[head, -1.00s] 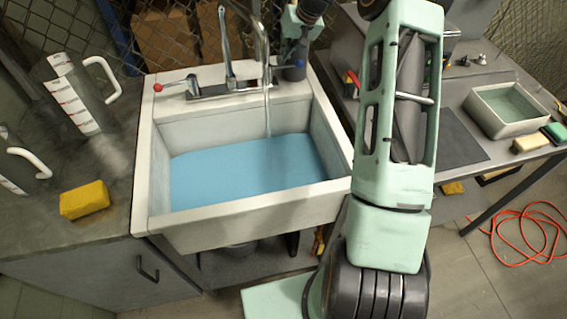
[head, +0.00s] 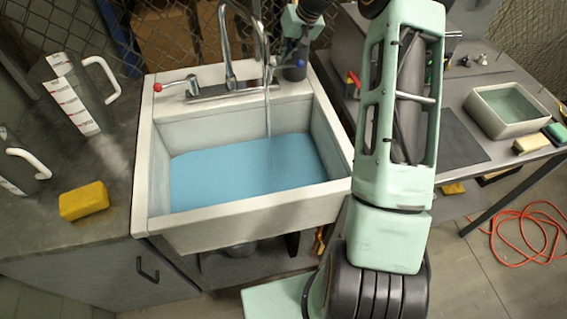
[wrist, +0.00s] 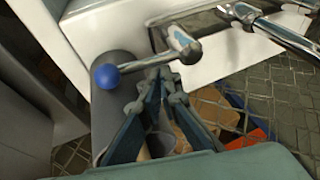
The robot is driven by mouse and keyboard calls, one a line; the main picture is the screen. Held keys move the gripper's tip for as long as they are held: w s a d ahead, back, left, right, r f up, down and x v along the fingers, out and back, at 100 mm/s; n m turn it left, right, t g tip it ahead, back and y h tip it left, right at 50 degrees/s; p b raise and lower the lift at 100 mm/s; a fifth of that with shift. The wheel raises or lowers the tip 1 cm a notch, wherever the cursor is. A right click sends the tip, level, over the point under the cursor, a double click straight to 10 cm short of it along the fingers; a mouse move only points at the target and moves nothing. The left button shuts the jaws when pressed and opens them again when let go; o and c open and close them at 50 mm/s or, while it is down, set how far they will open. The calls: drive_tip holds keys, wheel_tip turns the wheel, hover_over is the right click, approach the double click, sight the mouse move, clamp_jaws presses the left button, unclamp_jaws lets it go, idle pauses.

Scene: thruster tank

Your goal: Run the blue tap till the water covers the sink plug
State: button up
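The white sink (head: 240,213) holds blue water (head: 240,172) over its whole floor. No plug can be made out under the water. A thin stream (head: 268,115) falls from the chrome spout (head: 225,45) into it. The blue tap is a metal lever (wrist: 150,62) with a blue ball end (wrist: 107,77) in the wrist view. My gripper (wrist: 158,82) has its fingertips drawn together, beside and seemingly touching the lever near its middle, with nothing seen between them.
The red-ended tap lever (head: 175,83) points left. A yellow sponge (head: 84,201) and measuring jugs (head: 78,92) stand on the left counter. A water-filled tray (head: 507,110) is on the right table. An orange cable (head: 525,235) lies on the floor.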

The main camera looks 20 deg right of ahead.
sight(293, 65)
drive_tip(key=v, duration=0.2)
drive_tip(key=d+v, duration=0.1)
drive_tip(key=v, duration=0.5)
drive_tip(key=shift+w+d+r, duration=0.1)
drive_tip(key=shift+w+d, duration=0.1)
drive_tip(key=shift+d, duration=0.1)
drive_tip(key=shift+s+a+r, duration=0.1)
drive_tip(key=shift+a+r, duration=0.2)
drive_tip(key=shift+a, duration=0.3)
wheel_tip(293, 65, up, 5)
drive_tip(key=p, duration=0.4)
drive_tip(key=shift+s+a+r, duration=0.1)
drive_tip(key=shift+a+r, duration=0.05)
drive_tip(key=shift+a, duration=0.05)
